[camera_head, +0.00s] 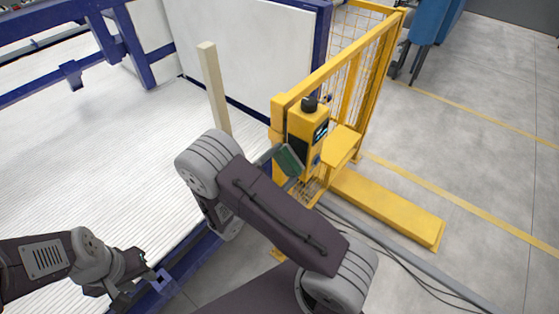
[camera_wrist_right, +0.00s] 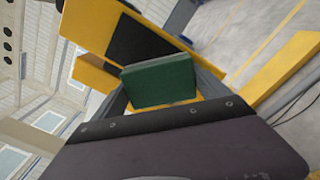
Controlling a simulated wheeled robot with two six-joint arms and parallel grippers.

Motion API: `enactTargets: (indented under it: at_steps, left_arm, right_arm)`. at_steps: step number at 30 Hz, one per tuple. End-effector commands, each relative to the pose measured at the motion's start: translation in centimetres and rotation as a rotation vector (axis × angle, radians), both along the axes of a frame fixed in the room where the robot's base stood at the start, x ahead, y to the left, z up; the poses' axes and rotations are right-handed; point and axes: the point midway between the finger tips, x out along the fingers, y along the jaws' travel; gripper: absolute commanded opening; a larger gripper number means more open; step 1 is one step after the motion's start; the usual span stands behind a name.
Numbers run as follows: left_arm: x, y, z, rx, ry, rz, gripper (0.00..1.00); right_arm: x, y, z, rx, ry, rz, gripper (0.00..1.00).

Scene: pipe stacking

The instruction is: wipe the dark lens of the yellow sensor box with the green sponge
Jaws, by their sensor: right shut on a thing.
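The yellow sensor box (camera_head: 313,117) is mounted on the yellow fence post and has a black knob on top. Its dark lens (camera_wrist_right: 138,42) is a black rectangle on a yellow face in the right wrist view. My right gripper (camera_head: 283,160) is shut on the green sponge (camera_wrist_right: 160,80), which also shows in the head view (camera_head: 290,160). The sponge is in front of the lens and hides its lower part; I cannot tell whether they touch. My left gripper (camera_head: 140,286) is empty, its fingers apart, low at the left near the blue frame.
A yellow mesh fence (camera_head: 352,85) stands behind the box, with a yellow base beam (camera_head: 390,207) on the floor. A pale upright post (camera_head: 213,85) and a white ribbed bed (camera_head: 100,150) with blue framing are to the left. Grey floor is clear at right.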

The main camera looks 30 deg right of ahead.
Motion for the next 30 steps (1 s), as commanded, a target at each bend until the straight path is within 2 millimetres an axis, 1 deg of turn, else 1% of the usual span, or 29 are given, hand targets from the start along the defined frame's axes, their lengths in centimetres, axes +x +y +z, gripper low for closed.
enactTargets:
  at_steps: [3, 6, 15, 18, 27, 30]
  left_arm:
    - [0.0, 0.0, 0.0, 0.0, 0.0, 0.0, 0.36]
    - [0.0, 0.0, 0.0, 0.0, 0.0, 0.0, 0.36]
    - [0.0, 0.0, -0.2, 0.0, 0.0, 0.0, 0.36]
    - [0.0, 0.0, -0.3, 0.0, 0.0, 0.0, 0.36]
    - [0.0, 0.0, -0.7, 0.0, 0.0, 0.0, 0.36]
    - [0.0, 0.0, -0.7, 0.0, 0.0, 0.0, 0.36]
  right_arm:
    - [-1.2, -0.4, 0.0, 0.0, 0.001, 0.0, 0.53]
    - [-1.8, -0.6, 0.0, -0.001, 0.0, -0.001, 0.53]
    - [-1.8, -1.0, 0.0, 0.0, -0.001, 0.001, 0.53]
    - [-1.4, -0.7, 0.0, 0.0, -0.002, 0.001, 0.53]
    - [1.4, 0.6, -0.1, 0.0, -0.003, 0.0, 0.53]
    - [1.8, 0.7, 0.0, -0.001, -0.002, 0.0, 0.53]
